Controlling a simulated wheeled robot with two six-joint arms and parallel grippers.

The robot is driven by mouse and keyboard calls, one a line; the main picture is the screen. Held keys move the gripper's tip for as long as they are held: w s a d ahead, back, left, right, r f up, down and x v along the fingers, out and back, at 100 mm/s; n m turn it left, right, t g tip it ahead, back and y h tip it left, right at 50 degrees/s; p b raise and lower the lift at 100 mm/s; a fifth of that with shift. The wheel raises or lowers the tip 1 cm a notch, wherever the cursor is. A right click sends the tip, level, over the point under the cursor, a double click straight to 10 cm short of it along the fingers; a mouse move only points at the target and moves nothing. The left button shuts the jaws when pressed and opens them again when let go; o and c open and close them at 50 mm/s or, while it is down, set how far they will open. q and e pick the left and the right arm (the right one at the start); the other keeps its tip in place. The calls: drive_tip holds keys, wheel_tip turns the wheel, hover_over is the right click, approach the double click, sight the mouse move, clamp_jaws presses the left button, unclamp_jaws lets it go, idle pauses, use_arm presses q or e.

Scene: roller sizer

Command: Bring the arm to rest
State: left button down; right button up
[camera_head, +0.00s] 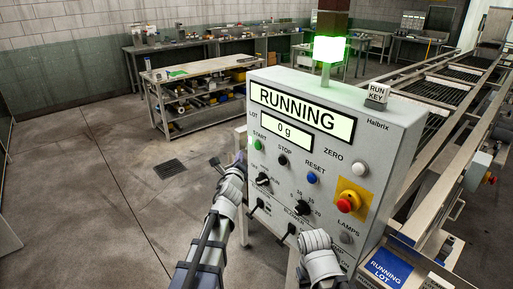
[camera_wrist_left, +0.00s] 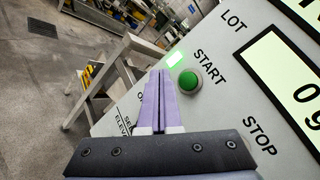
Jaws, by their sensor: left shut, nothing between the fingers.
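The grey control panel (camera_head: 330,180) stands in front of me, its upper display (camera_head: 293,110) reading RUNNING and its lower one 0 g. My left gripper (camera_head: 241,158) is at the panel's left side, near the green START button (camera_head: 258,144). In the left wrist view, the purple fingers of my left gripper (camera_wrist_left: 161,74) are shut together and empty. Their tips appear beside the green button (camera_wrist_left: 190,82), just left of it; I cannot tell the exact gap. My right arm (camera_head: 318,255) shows low in front of the panel; its fingers are not visible.
A lit green lamp (camera_head: 328,49) tops the panel. A red emergency stop (camera_head: 348,202) on yellow, knobs and other buttons face me. A roller conveyor (camera_head: 455,95) runs along the right. A shelved workbench (camera_head: 200,68) stands behind; the floor at left is open.

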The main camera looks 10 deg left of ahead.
use_arm(q)
drive_tip(key=s+d+f+n+g, duration=0.4)
drive_tip(key=s+f+n, duration=0.2)
drive_tip(key=f, duration=0.1)
drive_tip(key=s+d+f+n+g, duration=0.4)
drive_tip(key=s+f+n, duration=0.2)
drive_tip(key=f, duration=0.1)
drive_tip(key=s+d+f+n+g, duration=0.2)
drive_tip(key=s+d+n+g, duration=0.1)
drive_tip(key=s, duration=0.4)
drive_tip(key=s+d+f+n+g, duration=0.2)
drive_tip(key=s+d+n+g, duration=0.1)
drive_tip(key=s, duration=0.4)
drive_tip(key=s+d+f+n+g+h, duration=0.1)
drive_tip(key=s+d+f+n+g, duration=0.1)
drive_tip(key=s, duration=0.6)
drive_tip(key=shift+d+f+n+g, duration=0.15)
drive_tip(key=shift+d+n+g, duration=0.25)
drive_tip(key=shift+d+g, duration=0.2)
